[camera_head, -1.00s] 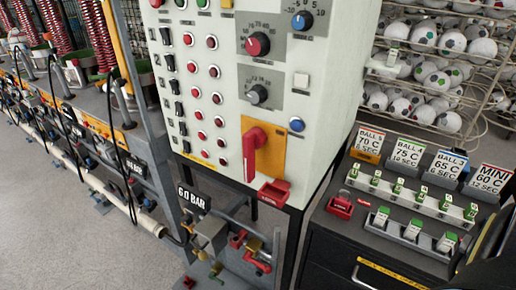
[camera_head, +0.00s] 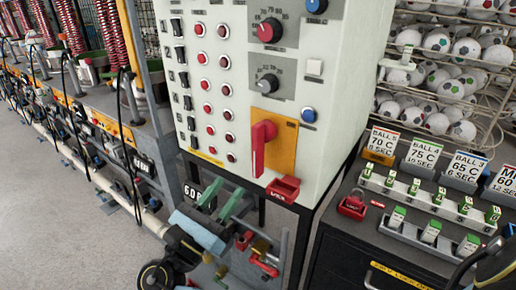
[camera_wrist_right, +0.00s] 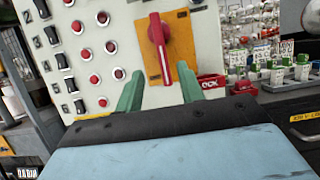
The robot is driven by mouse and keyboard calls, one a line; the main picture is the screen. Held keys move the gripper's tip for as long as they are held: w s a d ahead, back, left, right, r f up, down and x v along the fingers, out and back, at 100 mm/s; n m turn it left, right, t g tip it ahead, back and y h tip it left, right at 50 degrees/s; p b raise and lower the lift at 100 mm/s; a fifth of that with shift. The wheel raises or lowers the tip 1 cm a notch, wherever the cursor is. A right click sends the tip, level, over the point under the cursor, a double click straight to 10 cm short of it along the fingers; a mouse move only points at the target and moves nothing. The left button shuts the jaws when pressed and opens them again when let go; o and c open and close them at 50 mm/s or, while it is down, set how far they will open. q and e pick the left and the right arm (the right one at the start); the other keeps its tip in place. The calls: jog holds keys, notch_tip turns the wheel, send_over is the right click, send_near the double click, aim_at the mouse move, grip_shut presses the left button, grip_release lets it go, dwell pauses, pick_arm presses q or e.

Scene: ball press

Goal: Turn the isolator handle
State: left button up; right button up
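The isolator handle (camera_head: 260,150) is a red lever on an orange plate (camera_head: 284,148), low on the front of the pale control cabinet. It hangs close to vertical, its grip end down. It also shows in the right wrist view (camera_wrist_right: 159,38), upper middle. My right gripper (camera_head: 231,206) has two green fingers and is below and left of the handle in the head view. In the right wrist view the fingers (camera_wrist_right: 159,88) are spread apart with nothing between them, and the handle is ahead of the gap.
A red holder (camera_head: 284,189) sticks out just below the handle. Red buttons, black switches and dials cover the cabinet (camera_head: 330,100). A red padlock (camera_head: 353,204) and labelled tags stand on the dark bench at right. Pipes and valves are below the cabinet.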

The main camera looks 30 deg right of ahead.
aim_at(254, 151)
jog(key=p+x, duration=0.1)
jog(key=x, duration=1.1)
jog(key=shift+d+r, duration=0.2)
jog(key=shift+r, duration=0.05)
jog(key=shift+w+d+r+p, duration=0.1)
jog(key=shift+d+p, duration=0.2)
pick_arm(q)
jog(key=shift+s+d+r, duration=0.25)
jog(key=shift+d+r, duration=0.5)
jog(key=shift+d, duration=0.1)
pick_arm(e)
grip_shut()
